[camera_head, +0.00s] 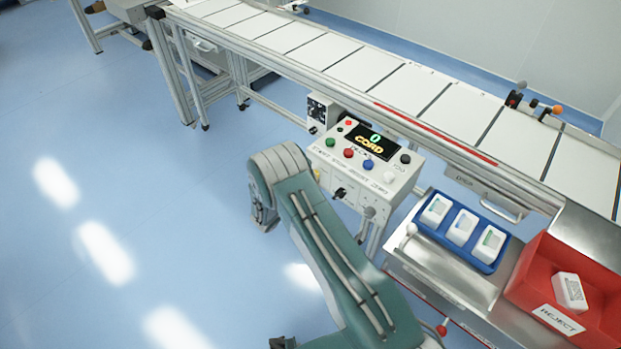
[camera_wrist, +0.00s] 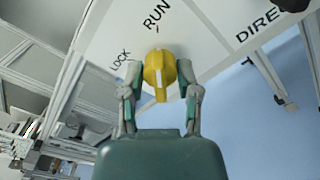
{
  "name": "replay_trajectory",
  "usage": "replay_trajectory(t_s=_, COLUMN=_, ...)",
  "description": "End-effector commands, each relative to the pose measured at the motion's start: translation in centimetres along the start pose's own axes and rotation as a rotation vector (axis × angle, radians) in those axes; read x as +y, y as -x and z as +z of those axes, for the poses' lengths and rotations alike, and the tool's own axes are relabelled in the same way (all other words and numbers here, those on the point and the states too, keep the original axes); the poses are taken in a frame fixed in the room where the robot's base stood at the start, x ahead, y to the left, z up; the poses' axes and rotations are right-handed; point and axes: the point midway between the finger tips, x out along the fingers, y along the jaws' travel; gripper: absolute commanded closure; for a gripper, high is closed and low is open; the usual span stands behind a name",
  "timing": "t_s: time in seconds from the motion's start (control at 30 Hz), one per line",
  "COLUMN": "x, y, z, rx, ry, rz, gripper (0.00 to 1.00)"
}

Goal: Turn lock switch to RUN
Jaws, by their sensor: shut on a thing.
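The yellow lock switch knob (camera_wrist: 160,70) sits on a white panel in the wrist view, with the labels LOCK (camera_wrist: 121,60) and RUN (camera_wrist: 157,15) above it. My gripper (camera_wrist: 161,82) is shut on the knob, with one finger on each side. The knob's ridge runs roughly up the picture, toward the short mark under RUN. In the head view, my arm's end and the knob are hidden behind my green arm link.
The control box (camera_head: 384,181) with a lit display and several buttons stands beside the conveyor (camera_head: 365,68). A blue tray (camera_head: 447,232) of white packs and a red REJECT bin (camera_head: 534,288) lie to its right. Blue floor at left is clear.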

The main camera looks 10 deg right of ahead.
Motion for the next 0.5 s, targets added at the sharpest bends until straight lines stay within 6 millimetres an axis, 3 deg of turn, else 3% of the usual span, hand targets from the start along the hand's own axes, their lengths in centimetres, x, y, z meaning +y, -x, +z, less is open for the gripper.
replay_trajectory(t_s=0.1, x=-0.15, y=0.13, z=-0.10, rx=0.004, ry=0.003, rz=-0.001, gripper=1.00)
replay_trajectory(t_s=0.13, x=-0.15, y=0.13, z=-0.09, rx=0.004, ry=0.004, rz=-0.001, gripper=0.49)
replay_trajectory(t_s=0.2, x=-0.15, y=0.12, z=-0.07, rx=0.004, ry=0.004, rz=-0.001, gripper=0.25)
replay_trajectory(t_s=0.5, x=-0.07, y=0.04, z=0.06, rx=0.000, ry=0.002, rz=-0.001, gripper=0.25)
